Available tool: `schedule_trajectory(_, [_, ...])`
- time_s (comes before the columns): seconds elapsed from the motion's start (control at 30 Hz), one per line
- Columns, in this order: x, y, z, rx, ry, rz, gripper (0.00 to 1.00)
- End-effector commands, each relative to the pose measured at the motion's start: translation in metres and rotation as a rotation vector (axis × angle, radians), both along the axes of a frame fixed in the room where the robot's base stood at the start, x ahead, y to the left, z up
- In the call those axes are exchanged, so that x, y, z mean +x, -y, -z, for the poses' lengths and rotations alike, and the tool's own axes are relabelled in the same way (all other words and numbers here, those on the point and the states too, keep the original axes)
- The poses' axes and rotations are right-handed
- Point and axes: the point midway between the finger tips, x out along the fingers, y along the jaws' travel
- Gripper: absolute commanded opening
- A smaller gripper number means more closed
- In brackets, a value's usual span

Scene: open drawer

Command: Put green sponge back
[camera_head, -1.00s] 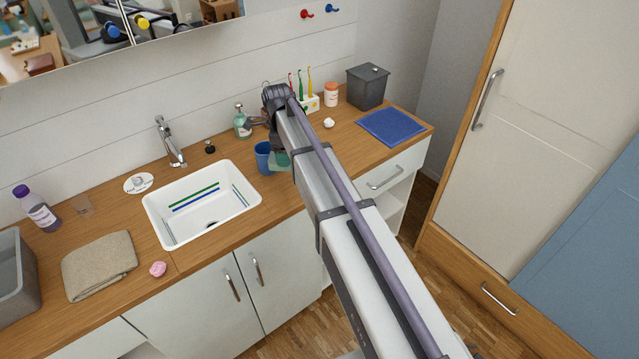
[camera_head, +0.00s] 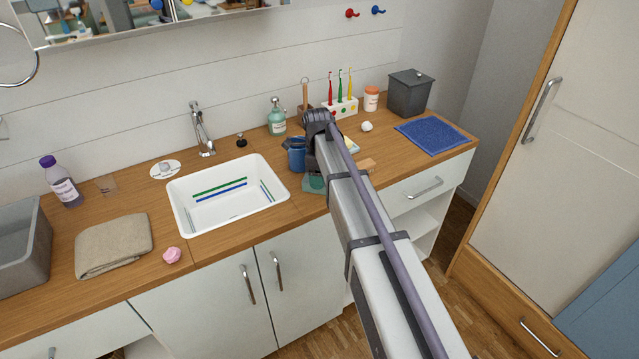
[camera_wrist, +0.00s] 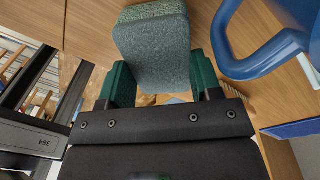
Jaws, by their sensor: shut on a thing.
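The green sponge (camera_wrist: 154,48) is a speckled grey-green block, shut between the two dark green fingers of my gripper (camera_wrist: 158,70) in the wrist view. Its far end sticks out beyond the fingers. In the head view my arm hides much of my gripper, and a teal patch (camera_head: 316,182) shows near the counter's front edge, by the blue cup (camera_head: 296,156). I cannot tell whether that patch is sponge or finger. The blue cup's handle (camera_wrist: 262,58) is close to the right of the sponge in the wrist view.
The white sink (camera_head: 230,200) is left of the cup. A soap bottle (camera_head: 277,117), toothbrush holder (camera_head: 341,107), pill jar (camera_head: 371,99), grey bin (camera_head: 409,93) and blue cloth (camera_head: 432,135) are behind and to the right. A wooden block (camera_head: 367,165) lies beside my arm.

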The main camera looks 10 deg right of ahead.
Motion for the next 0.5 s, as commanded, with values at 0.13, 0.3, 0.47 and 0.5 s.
schedule_trajectory(0.13, [-0.0002,0.0,-0.002,0.0,0.0,0.0,0.21])
schedule_trajectory(0.3, [-0.0002,0.0,0.0003,0.0,0.0,0.0,0.64])
schedule_trajectory(0.47, [-0.0002,0.0,0.0003,0.0,0.0,0.0,0.8])
schedule_trajectory(0.5, [-0.0002,0.0,0.0003,0.0,0.0,0.0,0.84])
